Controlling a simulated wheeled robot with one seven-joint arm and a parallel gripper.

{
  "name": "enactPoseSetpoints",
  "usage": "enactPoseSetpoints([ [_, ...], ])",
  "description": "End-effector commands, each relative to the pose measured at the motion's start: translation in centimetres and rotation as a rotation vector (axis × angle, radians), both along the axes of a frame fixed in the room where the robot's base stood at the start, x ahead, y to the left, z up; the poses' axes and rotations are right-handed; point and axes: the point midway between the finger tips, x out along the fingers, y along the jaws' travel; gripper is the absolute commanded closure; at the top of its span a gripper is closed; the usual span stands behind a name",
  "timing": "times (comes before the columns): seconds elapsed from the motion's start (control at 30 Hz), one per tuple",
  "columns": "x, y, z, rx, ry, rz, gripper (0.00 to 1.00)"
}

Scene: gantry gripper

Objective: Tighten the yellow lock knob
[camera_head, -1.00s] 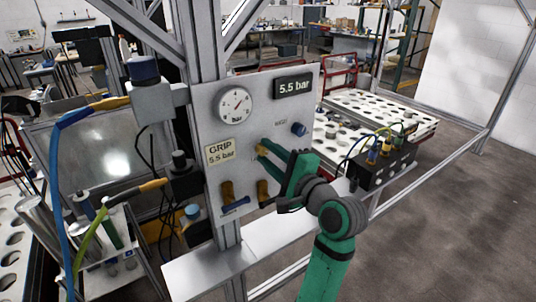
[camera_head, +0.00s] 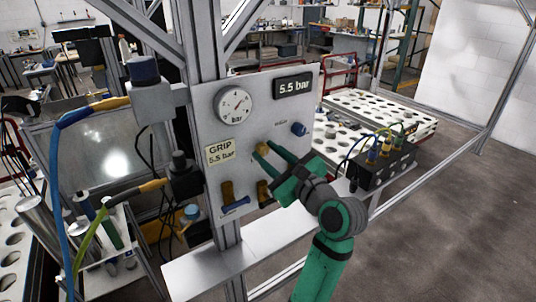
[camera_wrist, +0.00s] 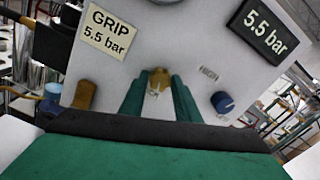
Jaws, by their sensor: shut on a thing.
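The yellow lock knob (camera_head: 261,149) sits on the grey panel (camera_head: 208,112), below and left of a blue knob (camera_head: 299,129). My green gripper (camera_head: 268,151) reaches the panel from the lower right and is shut on the yellow knob. In the wrist view the yellow knob (camera_wrist: 159,76) shows between the two green fingertips (camera_wrist: 158,84), and the panel looks tilted. The fingers partly hide the knob's sides. The round gauge (camera_head: 234,105) is above left, and the display (camera_head: 294,87) reads 5.5 bar.
A "GRIP 5.5 bar" label (camera_head: 220,152) is left of the knob. Brass fittings (camera_head: 228,193) stick out low on the panel, close under my gripper. A metal ledge (camera_head: 208,268) lies below. A black connector block (camera_head: 384,168) stands to the right.

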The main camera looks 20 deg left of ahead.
Motion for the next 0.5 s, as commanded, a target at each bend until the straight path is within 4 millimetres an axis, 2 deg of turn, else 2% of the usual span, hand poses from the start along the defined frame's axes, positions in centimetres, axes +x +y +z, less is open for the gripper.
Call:
enactPoseSetpoints([
  [0.2, 0.02, -0.08, -0.19, 0.073, 0.099, -0.001, 0.93],
  [0.5, 0.03, -0.10, -0.22, 0.119, 0.160, -0.002, 0.93],
])
